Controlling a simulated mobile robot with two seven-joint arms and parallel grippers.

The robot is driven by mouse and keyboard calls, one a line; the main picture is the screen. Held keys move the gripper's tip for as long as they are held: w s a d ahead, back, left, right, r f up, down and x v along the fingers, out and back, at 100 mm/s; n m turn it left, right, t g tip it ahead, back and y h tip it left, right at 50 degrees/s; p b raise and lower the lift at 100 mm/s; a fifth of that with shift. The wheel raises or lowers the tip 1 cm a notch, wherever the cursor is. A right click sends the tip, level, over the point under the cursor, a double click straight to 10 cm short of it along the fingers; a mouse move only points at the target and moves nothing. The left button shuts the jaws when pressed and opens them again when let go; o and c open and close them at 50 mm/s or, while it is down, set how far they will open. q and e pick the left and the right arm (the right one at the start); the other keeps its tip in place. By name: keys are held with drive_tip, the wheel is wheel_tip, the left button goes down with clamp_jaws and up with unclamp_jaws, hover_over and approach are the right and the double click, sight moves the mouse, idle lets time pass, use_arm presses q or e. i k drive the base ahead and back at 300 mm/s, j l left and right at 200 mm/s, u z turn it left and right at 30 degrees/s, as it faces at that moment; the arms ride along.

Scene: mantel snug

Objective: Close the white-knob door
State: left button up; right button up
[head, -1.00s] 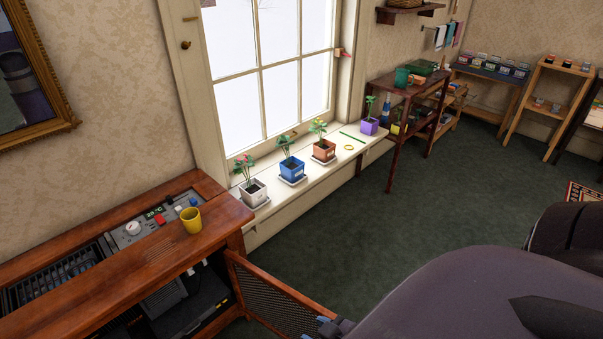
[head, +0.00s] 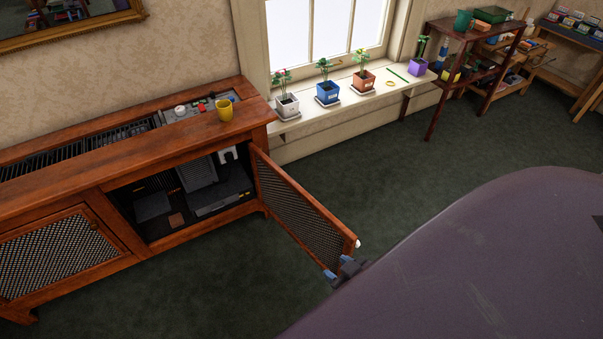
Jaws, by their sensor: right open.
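The door (head: 300,212) has a wooden frame and a mesh panel. It stands swung open from the right side of the wooden cabinet (head: 180,157). Its small white knob (head: 358,243) shows at the free end. My right gripper (head: 343,270) is at the lower free end of the door, close to its edge and just below the knob. I cannot tell whether it touches the door. The gripper is open and partly hidden by my own arm. The open compartment (head: 185,190) shows dark and grey devices inside. My left gripper is not in view.
A second mesh door (head: 60,252) on the left is shut. Potted plants stand on the windowsill (head: 330,113). The green carpet (head: 215,290) before the cabinet is clear.

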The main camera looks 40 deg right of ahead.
sight(322, 236)
drive_tip(key=k+l+u, duration=0.25)
drive_tip(key=k+l, duration=0.25)
drive_tip(key=l, duration=0.2)
drive_tip(key=l+u, duration=0.1)
drive_tip(key=l, duration=0.35)
drive_tip(key=k+l+u, duration=0.1)
drive_tip(key=l, duration=0.3)
drive_tip(key=l+u, duration=0.2)
drive_tip(key=l, duration=0.65)
drive_tip(key=i+l, duration=0.1)
drive_tip(key=l, duration=0.2)
drive_tip(key=i+l, duration=0.1)
drive_tip(key=l, duration=0.2)
drive_tip(key=i+l+u, duration=0.1)
drive_tip(key=l, duration=0.2)
drive_tip(key=k+l, duration=0.25)
drive_tip(key=k, duration=0.25)
drive_tip(key=l+u, duration=0.15)
drive_tip(key=l, duration=0.55)
drive_tip(key=k+l+u, duration=0.15)
drive_tip(key=l, duration=0.55)
